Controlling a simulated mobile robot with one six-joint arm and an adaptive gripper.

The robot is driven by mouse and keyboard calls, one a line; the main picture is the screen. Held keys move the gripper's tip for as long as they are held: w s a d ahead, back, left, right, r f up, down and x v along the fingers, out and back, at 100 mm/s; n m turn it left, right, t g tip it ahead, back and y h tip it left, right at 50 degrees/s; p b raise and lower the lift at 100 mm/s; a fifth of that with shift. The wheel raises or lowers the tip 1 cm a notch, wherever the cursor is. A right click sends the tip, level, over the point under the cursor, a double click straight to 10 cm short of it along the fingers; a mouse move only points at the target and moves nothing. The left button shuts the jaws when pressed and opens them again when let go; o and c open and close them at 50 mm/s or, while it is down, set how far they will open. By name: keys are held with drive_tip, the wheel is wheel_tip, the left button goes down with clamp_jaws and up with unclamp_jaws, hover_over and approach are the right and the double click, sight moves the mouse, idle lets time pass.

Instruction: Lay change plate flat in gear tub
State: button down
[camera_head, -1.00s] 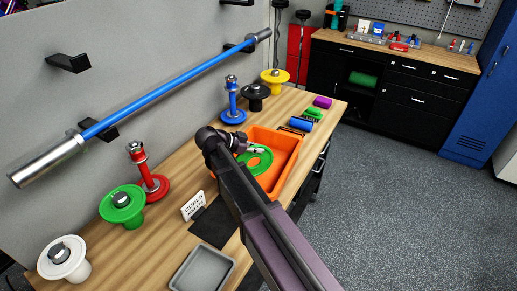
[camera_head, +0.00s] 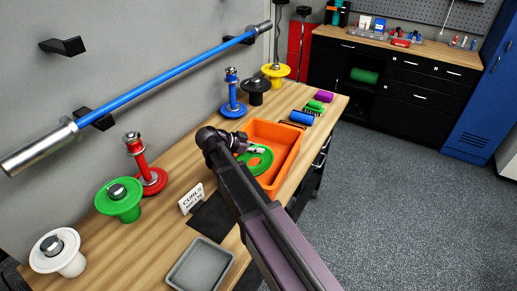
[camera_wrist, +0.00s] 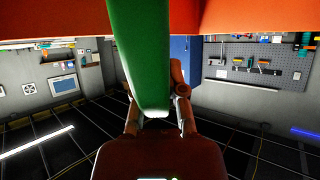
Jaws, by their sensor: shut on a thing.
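The green change plate (camera_head: 264,163) is a disc with a central hole, and it shows within the outline of the orange gear tub (camera_head: 287,139). My gripper (camera_head: 255,150) is at the tub, shut on the plate near its hole; my arm hides part of the tub's near left side. In the wrist view the green plate (camera_wrist: 143,55) stands edge-on between the fingers of my gripper (camera_wrist: 157,105). The orange tub (camera_wrist: 250,15) fills the top of that view. I cannot tell whether the plate touches the tub floor.
Beside the tub are a blue post (camera_head: 233,100), a blue roll (camera_head: 301,117) and a black mat (camera_head: 211,216). A sign (camera_head: 191,199), a grey tray (camera_head: 199,265), a red post (camera_head: 141,165) and a green plate on a stand (camera_head: 119,198) are nearer.

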drive_tip(key=shift+f, duration=0.1)
drive_tip(key=c, duration=0.7)
unclamp_jaws()
drive_tip(key=shift+r, duration=0.2)
drive_tip(key=shift+a+r, duration=0.2)
drive_tip(key=shift+a, duration=0.1)
drive_tip(key=p+v, duration=0.5)
drive_tip(key=v, duration=0.6)
drive_tip(key=shift+p, duration=0.35)
drive_tip(key=shift+s, duration=0.15)
